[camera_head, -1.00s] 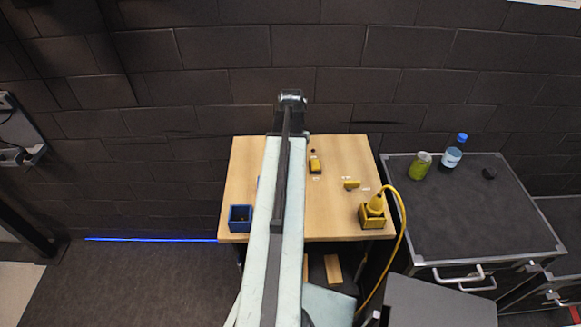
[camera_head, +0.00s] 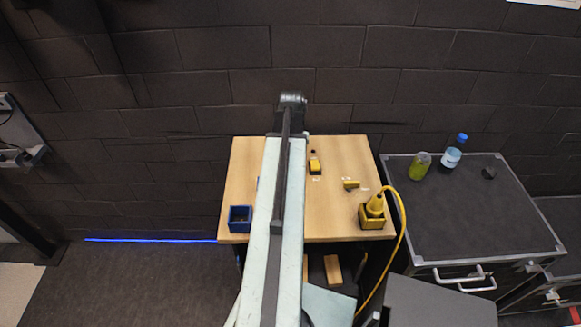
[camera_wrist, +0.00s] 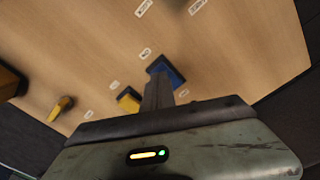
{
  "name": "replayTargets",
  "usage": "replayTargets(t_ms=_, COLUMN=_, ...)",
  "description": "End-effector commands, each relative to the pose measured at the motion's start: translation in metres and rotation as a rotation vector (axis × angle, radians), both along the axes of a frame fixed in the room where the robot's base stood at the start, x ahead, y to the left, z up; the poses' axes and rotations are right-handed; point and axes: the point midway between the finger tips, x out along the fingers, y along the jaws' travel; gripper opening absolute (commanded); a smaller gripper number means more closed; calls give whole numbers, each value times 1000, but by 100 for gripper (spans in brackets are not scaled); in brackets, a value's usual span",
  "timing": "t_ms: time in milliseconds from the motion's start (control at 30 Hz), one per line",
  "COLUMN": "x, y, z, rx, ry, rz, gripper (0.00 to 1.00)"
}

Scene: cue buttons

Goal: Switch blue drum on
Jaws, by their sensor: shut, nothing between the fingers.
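In the wrist view, a blue control with a dark base (camera_wrist: 172,74) sits on the wooden table top. My gripper (camera_wrist: 158,80) is shut and empty, its fingertips in front of or at this blue control, covering part of it. I cannot tell whether they touch. A blue open-topped box (camera_head: 240,218) stands at the table's front left. I cannot tell which blue part is the drum.
A yellow control (camera_head: 315,166) and a yellow knob (camera_head: 351,185) sit on the table (camera_head: 340,215). A yellow box (camera_head: 372,217) with a plug and cable stands front right. A bottle (camera_head: 452,155) and a green can (camera_head: 420,166) stand on the dark cart (camera_head: 470,215).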

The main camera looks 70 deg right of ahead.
Motion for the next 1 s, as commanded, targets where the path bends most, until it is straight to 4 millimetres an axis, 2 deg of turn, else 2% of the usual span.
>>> replayTargets(t_ms=1000, x=0, y=0, z=-8, rx=0, ry=0, rz=0, gripper=0)
